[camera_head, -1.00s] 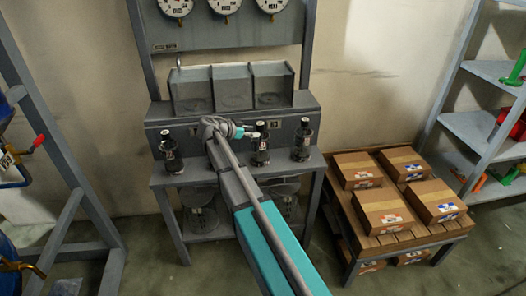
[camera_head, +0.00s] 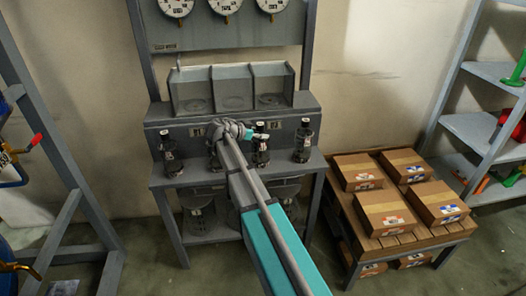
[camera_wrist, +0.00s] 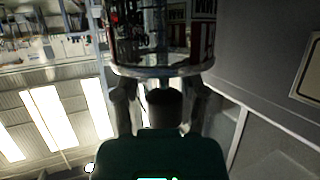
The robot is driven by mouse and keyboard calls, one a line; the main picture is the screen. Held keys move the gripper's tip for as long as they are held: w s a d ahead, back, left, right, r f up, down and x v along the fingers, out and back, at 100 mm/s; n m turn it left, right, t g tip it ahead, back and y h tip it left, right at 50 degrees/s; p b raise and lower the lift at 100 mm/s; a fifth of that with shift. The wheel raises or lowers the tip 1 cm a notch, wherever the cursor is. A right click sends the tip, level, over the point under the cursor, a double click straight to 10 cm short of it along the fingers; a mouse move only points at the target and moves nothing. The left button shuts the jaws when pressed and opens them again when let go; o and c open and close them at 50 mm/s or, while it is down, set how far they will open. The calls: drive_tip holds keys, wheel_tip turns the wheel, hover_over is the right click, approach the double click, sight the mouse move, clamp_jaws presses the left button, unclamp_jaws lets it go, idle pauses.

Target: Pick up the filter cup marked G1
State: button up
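Several dark filter cups stand in a row on the grey bench: a left one (camera_head: 170,152), one partly hidden behind my arm (camera_head: 214,152), one at my gripper (camera_head: 261,152) and a right one (camera_head: 303,142). Their marks are too small to read in the head view. My gripper (camera_head: 256,135) points right, at the upper part of the third cup from the left. In the wrist view the fingers (camera_wrist: 163,88) are spread apart, with a dark glassy cup body (camera_wrist: 160,45) just ahead. Whether they touch it cannot be told.
Dividers form open bays (camera_head: 232,90) behind the cups, under several dials. A low pallet table (camera_head: 390,240) with cardboard boxes (camera_head: 384,210) stands at right, near shelves (camera_head: 480,130). A grey frame (camera_head: 60,150) stands at left.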

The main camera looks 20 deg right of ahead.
sight(257, 125)
clamp_jaws()
drive_tip(key=shift+r, duration=0.1)
idle(0.4)
wheel_tip(257, 125, up, 3)
drive_tip(key=p, duration=0.3)
drive_tip(key=s+a+r+p, duration=0.5)
drive_tip(key=s+r+p, duration=0.5)
drive_tip(key=s, duration=0.3)
drive_tip(key=shift+a, duration=0.15)
drive_tip(key=shift+f, duration=0.1)
idle(0.6)
